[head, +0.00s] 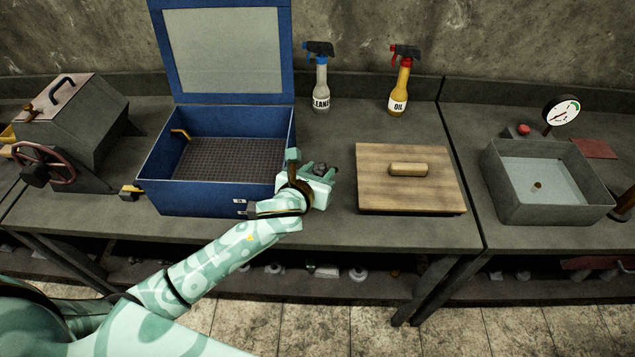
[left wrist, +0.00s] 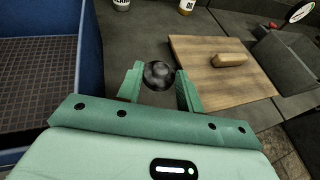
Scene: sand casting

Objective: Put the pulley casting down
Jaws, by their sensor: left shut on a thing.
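The pulley casting (left wrist: 158,75) is a small dark grey round piece. My left gripper (left wrist: 160,82) is shut on it, with one green finger on each side. In the head view my left gripper (head: 318,176) is just right of the blue box's front right corner, left of the wooden board, and the casting (head: 320,168) shows only as a small dark bit at its tip. I cannot tell its exact height above the bench. My right gripper is in neither view.
The blue box (head: 187,197) stands open, its windowed lid up and a dark mesh floor inside. The wooden board (head: 400,190) has a handle block. Spray bottles (head: 321,88) (head: 399,88) stand behind. A grey water basin (head: 541,208) is at right. Bench between box and board is clear.

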